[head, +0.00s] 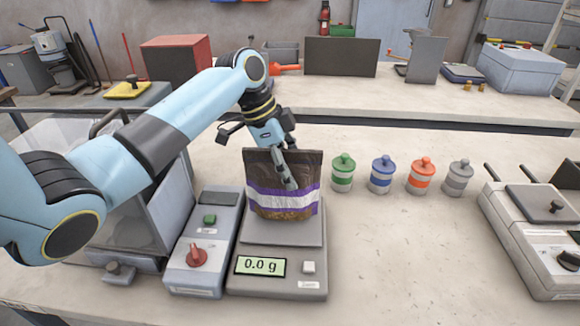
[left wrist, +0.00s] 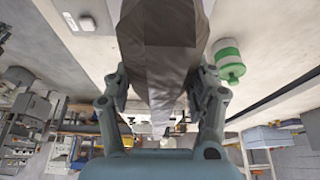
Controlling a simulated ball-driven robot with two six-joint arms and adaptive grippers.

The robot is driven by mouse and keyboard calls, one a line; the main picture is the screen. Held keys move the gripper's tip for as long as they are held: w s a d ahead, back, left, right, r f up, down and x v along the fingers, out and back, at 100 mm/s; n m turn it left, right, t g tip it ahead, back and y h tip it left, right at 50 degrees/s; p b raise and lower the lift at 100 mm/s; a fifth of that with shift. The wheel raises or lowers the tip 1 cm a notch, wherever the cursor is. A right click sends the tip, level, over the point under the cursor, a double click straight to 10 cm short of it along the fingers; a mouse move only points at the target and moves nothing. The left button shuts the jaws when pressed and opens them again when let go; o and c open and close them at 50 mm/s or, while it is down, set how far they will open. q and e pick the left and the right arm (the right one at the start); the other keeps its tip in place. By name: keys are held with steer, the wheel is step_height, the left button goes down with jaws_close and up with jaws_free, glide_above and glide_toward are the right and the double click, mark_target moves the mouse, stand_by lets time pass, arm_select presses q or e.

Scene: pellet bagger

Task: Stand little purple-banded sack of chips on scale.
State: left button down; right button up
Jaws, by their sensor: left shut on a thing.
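The purple-banded sack of chips (head: 283,202) is brown with a white stripe between purple bands. It is upright in the head view, over the plate of the scale (head: 313,233), whose display reads 0.0 g. I cannot tell whether its base touches the plate. My left gripper (head: 287,178) is shut on the sack from above and behind. In the left wrist view the sack (left wrist: 162,50) fills the space between the fingers (left wrist: 158,95). My right gripper is not in view.
A control box (head: 204,240) with a red knob stands left of the scale, beside a grey bin (head: 130,215). Green (head: 342,173), blue (head: 381,174), orange (head: 421,176) and grey (head: 459,178) lidded jars stand to the right. A sealer-like machine (head: 535,230) is far right; bare table lies between.

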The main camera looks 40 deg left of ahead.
arm_select(q)
steer(key=shift+f, duration=0.25)
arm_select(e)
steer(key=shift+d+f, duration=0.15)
arm_select(q)
steer(key=shift+f, duration=0.15)
steer(key=c, duration=0.7)
jaws_free()
steer(key=shift+c, duration=0.2)
steer(key=o, duration=0.4)
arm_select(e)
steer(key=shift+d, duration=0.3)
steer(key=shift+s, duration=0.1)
arm_select(q)
steer(key=v, duration=1.2)
steer(key=shift+d, duration=0.1)
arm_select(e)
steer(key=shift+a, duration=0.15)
